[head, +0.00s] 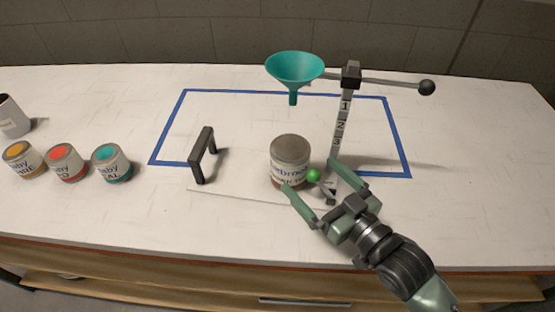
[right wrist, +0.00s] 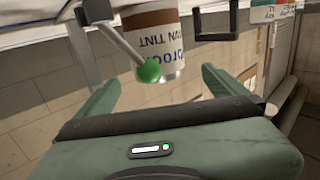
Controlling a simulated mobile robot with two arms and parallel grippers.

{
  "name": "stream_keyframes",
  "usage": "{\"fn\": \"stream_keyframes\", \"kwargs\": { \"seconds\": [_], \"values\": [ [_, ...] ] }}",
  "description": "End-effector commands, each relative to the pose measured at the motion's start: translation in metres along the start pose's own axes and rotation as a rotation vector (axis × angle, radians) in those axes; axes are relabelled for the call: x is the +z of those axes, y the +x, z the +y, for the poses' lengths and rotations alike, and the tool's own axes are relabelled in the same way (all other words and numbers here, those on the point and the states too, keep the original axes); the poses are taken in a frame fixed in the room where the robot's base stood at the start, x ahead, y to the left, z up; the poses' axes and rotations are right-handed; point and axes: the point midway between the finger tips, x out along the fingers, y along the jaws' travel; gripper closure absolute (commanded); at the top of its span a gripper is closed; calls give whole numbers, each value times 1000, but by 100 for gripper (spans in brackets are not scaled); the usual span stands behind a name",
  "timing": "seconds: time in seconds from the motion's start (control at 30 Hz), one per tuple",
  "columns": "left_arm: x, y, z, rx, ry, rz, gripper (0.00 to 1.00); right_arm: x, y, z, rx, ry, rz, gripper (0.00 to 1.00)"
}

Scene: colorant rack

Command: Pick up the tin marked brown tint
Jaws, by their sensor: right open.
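The brown tint tin (head: 290,150) is grey-lidded with a white label and a brown band. It stands upright at the front edge of the blue-taped area. The right wrist view shows it upside down, its label (right wrist: 158,35) partly reading "TINT". My right gripper (head: 310,175) is open and empty at the tin's near right side. In the right wrist view the fingers (right wrist: 160,78) spread apart with the tin just beyond them; I see no grip. A green ball on a rod (right wrist: 149,71) is in front of the tin. My left gripper is not in view.
A black handle-shaped bracket (head: 202,154) stands left. Orange (head: 24,160), red (head: 66,163) and teal (head: 111,164) tins and a cup (head: 12,117) are far left.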

Motion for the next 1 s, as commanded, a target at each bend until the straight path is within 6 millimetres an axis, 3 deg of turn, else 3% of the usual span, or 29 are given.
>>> {"fn": "stream_keyframes", "kwargs": {
  "seconds": [0.2, 0.4, 0.6, 0.9, 1.0],
  "values": [
    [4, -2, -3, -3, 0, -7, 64, -6, 21, -1, -12, 2, 30, 0],
    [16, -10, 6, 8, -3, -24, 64, -5, 46, 2, -12, 1, 28, 0],
    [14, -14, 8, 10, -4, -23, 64, -3, 73, 4, -12, 1, 26, 0],
    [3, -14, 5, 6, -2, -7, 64, -2, 78, 4, -12, 0, 25, 0],
    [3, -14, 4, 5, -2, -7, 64, -2, 78, 4, -12, 0, 25, 25]
  ]
}}
